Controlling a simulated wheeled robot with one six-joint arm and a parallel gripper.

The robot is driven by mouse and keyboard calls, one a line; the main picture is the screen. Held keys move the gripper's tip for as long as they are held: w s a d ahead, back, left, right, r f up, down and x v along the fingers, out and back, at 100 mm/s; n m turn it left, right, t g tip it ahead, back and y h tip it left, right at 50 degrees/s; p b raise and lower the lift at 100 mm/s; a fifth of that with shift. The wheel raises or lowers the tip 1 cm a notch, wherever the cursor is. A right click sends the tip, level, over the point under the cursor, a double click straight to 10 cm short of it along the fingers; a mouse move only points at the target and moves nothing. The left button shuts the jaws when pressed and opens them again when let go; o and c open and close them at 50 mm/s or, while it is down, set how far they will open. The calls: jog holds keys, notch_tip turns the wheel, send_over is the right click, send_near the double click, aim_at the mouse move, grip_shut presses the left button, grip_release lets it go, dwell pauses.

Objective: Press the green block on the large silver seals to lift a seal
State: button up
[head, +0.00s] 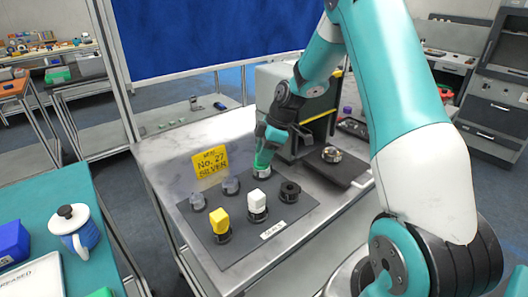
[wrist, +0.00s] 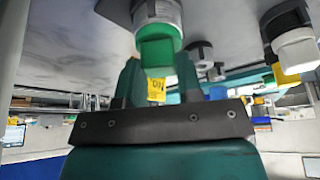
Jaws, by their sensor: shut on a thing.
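My gripper (head: 265,145) is shut on the green block (wrist: 158,50) at the back of the dark grey mat, pointing down. In the wrist view the fingertips (wrist: 155,75) stand on either side of the block. The block's far end is at a round, silver-grey and white holder (wrist: 158,12); the holder also shows under the gripper in the head view (head: 262,174). I cannot tell whether block and holder touch. A round silver piece (head: 331,154) sits on a black plate to the right. I cannot make out which pieces are the large silver seals.
The mat (head: 245,240) also bears a yellow block (head: 219,218) and a white block (head: 257,200) in black holders, an empty black holder (head: 290,190), and two clear cups (head: 231,185). A yellow sign reading "No. 27 SILVER" (head: 211,161) stands behind. A grey machine (head: 282,90) is close behind my gripper.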

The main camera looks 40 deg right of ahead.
jog(key=shift+s+f, duration=0.15)
jog(key=shift+f, duration=0.1)
jog(key=shift+r+p, duration=2.4)
jog(key=shift+r, duration=1.3)
